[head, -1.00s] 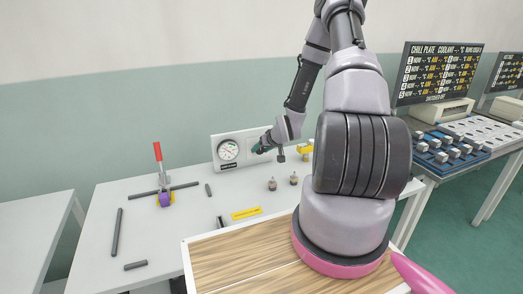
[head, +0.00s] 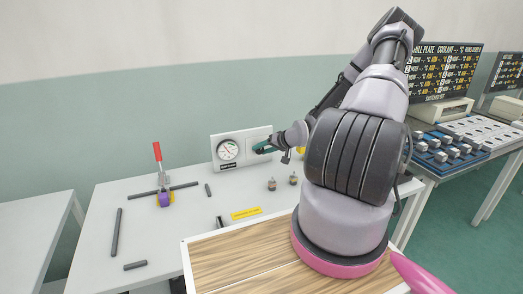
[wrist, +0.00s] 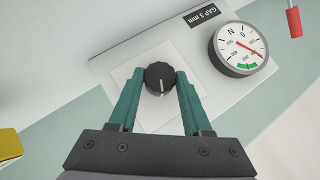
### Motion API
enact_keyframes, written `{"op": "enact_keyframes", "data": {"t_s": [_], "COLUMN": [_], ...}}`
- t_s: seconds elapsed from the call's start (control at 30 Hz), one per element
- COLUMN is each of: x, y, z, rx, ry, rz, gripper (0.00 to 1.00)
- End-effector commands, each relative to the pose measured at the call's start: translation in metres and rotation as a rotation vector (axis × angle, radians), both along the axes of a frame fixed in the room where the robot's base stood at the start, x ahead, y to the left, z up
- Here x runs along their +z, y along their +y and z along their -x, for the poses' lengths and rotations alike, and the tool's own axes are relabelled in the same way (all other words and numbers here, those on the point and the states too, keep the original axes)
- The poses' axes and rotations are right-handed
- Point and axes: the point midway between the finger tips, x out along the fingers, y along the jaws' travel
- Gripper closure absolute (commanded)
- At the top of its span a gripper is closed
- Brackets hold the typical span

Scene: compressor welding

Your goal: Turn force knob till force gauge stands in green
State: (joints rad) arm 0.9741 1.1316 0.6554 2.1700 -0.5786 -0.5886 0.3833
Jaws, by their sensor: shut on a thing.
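The black round force knob (wrist: 159,79), with a pale pointer line, sits on a white square plate on the panel. My gripper (wrist: 160,86) is shut on it, a green finger at each side; in the head view my gripper (head: 262,149) reaches the panel from the right and hides the knob. The force gauge (wrist: 241,49) is a round white dial beside the knob, with a red needle and a short green band near its rim. The needle tip appears beside the green band, not on it. The gauge also shows in the head view (head: 228,150), too small to read.
On the white table (head: 105,220) stand a red-handled clamp (head: 159,175), dark bars (head: 117,232) and small metal parts (head: 272,184). A wood-topped surface (head: 235,262) is in front. A yellow strip (head: 246,213) lies between.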

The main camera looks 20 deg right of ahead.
Motion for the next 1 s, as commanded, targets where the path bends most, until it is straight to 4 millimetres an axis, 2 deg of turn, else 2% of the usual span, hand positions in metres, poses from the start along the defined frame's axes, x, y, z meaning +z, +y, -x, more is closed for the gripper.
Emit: {"op": "enact_keyframes", "data": {"t_s": [0.2, 1.0], "x": [-0.0018, -0.0059], "y": [-0.0039, -0.0053], "z": [-0.0001, -0.0005], "rx": [-0.008, -0.007], "ry": [-0.002, -0.003], "rz": [-0.147, -0.540], "gripper": [1.00, 1.00]}}
